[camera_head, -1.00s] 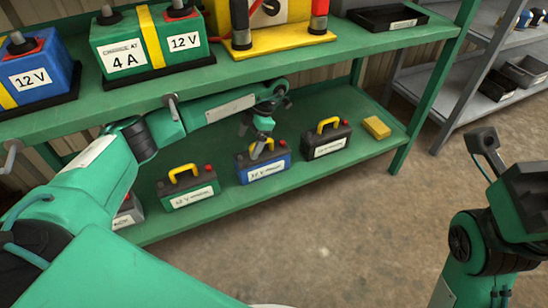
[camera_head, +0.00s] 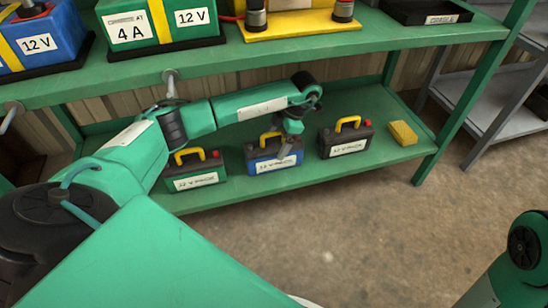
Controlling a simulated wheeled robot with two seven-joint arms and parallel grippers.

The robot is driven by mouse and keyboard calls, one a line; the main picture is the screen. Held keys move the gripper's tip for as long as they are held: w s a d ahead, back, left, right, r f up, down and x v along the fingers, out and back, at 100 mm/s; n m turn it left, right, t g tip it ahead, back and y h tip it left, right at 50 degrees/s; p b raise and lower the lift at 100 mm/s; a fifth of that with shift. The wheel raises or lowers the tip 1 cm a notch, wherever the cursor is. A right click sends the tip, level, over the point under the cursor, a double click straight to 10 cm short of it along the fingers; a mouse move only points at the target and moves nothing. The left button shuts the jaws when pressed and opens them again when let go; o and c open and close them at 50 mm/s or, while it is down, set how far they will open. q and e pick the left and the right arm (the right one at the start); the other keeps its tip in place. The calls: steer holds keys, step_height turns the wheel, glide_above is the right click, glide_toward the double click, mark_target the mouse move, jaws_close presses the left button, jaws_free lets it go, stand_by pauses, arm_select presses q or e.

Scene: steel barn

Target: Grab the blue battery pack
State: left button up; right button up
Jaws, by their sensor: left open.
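The blue battery pack (camera_head: 260,157) stands upright on the lower green shelf, with a yellow handle on top and a white label on its front. It is between a green pack (camera_head: 193,181) and a black pack (camera_head: 346,143). My left arm reaches in from the left under the upper shelf. My left gripper (camera_head: 283,151) points down at the right part of the blue pack, overlapping its top and front in the picture. It is open; I cannot tell whether it touches the pack. My right gripper is out of the picture; only part of my right arm shows at lower right.
A yellow sponge-like block (camera_head: 402,133) lies at the right end of the lower shelf. The upper shelf (camera_head: 230,58) holds large 12 V batteries and a black tray (camera_head: 428,12), close above my left arm. A grey rack (camera_head: 490,105) stands at right. The concrete floor in front is clear.

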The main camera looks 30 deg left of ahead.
arm_select(q)
steer(key=shift+s+a+f, duration=0.15)
steer(key=shift+s+f, duration=0.05)
steer(key=shift+f, duration=0.4)
jaws_close()
steer(key=shift+w+r, duration=0.1)
steer(key=shift+r, duration=0.1)
